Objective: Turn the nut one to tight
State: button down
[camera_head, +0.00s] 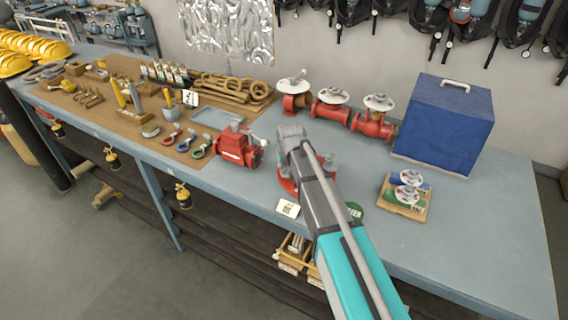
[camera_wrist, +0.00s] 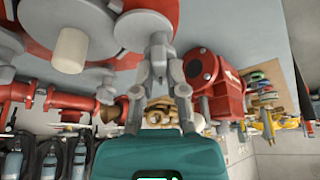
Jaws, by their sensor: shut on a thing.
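A red flanged fitting (camera_head: 287,186) stands on the bench, mostly hidden behind my arm in the head view. The fingertips partly cover the contact. I cannot tell how tight the nut is. In the head view my arm hides the fingertips.
Red valves with white handwheels (camera_head: 331,108) line the back. A blue box (camera_head: 443,122) stands at the right, behind a small board of valves (camera_head: 404,204). A white label card (camera_head: 288,209) lies close in front.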

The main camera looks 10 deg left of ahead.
jog(key=c, duration=0.7)
grip_release()
jog(key=shift+n+y, duration=0.3)
jog(key=shift+n, duration=0.3)
jog(key=shift+n+g+y, duration=0.4)
jog(key=shift+n+y, duration=0.1)
jog(key=shift+n, duration=1.1)
jog(key=shift+w+n+g+y, duration=0.1)
jog(key=shift+n+g+y, duration=0.2)
jog(key=shift+n, duration=0.7)
jog(key=shift+w+n+g+y, duration=0.1)
jog(key=shift+n+g, duration=0.3)
jog(key=shift+n, duration=0.6)
jog(key=shift+s+d+r, duration=0.1)
jog(key=shift+r, duration=0.05)
jog(key=p+v, duration=1.3)
jog(key=v, duration=0.1)
jog(key=shift+s+d+f+m+g+h+b, duration=0.3)
jog(key=shift+s+d+f+m+h+b, duration=0.4)
jog(key=shift+s+d+f+m+b, duration=1.45)
jog(key=shift+s+d+f+m+g+h+b, duration=0.3)
jog(key=shift+s+d+f+m+h+b, duration=0.4)
jog(key=shift+s+d+f+b, duration=2.9)
jog(key=shift+s+d+f+m+g+h+b, duration=0.3)
jog(key=shift+s+d+f+m+h+b, duration=0.95)
jog(key=shift+d, duration=2.95)
